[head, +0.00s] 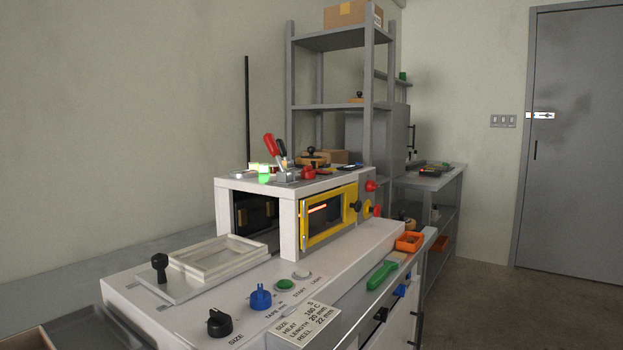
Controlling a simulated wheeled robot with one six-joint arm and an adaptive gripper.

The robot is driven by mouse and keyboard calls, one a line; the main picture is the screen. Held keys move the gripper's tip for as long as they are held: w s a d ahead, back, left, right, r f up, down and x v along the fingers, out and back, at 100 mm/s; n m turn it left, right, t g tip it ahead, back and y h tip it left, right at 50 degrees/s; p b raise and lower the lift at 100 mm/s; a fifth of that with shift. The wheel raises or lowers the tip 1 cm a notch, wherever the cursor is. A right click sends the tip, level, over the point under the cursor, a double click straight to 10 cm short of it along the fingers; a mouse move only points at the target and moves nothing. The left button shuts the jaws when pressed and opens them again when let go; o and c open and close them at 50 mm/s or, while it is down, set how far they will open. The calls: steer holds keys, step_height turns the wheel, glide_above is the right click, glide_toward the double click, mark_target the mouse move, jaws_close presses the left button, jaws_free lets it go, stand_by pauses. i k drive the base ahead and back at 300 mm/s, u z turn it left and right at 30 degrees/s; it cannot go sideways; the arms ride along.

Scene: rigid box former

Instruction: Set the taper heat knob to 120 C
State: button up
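My gripper does not show in the head view. A white bench machine carries a box with a yellow-framed window (329,216). On its front deck are a black knob (219,322) marked SIZE and a blue knob (260,297) whose label seems to start with TAPE. Beside the window are a black knob (356,206), a yellow knob (366,208) and red knobs (371,186). I cannot tell which is the taper heat knob; no 120 C mark or pointer setting is readable. A card (304,324) lists SIZE, HEAT, LENGTH and REEL; its heat figure is too small to read surely.
A green button (285,285) and a pale button (302,275) sit beyond the blue knob. A white frame with a black handle (160,267) lies at left. An orange tray (409,242) and a green-handled tool (382,275) lie at right. Floor is clear toward the door (575,140).

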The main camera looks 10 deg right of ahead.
mark_target(306, 173)
steer(key=k, duration=1.25)
steer(key=z, duration=0.7)
steer(key=i, duration=1.3)
steer(key=u, duration=0.6)
steer(key=i, duration=0.65)
steer(key=u, duration=0.6)
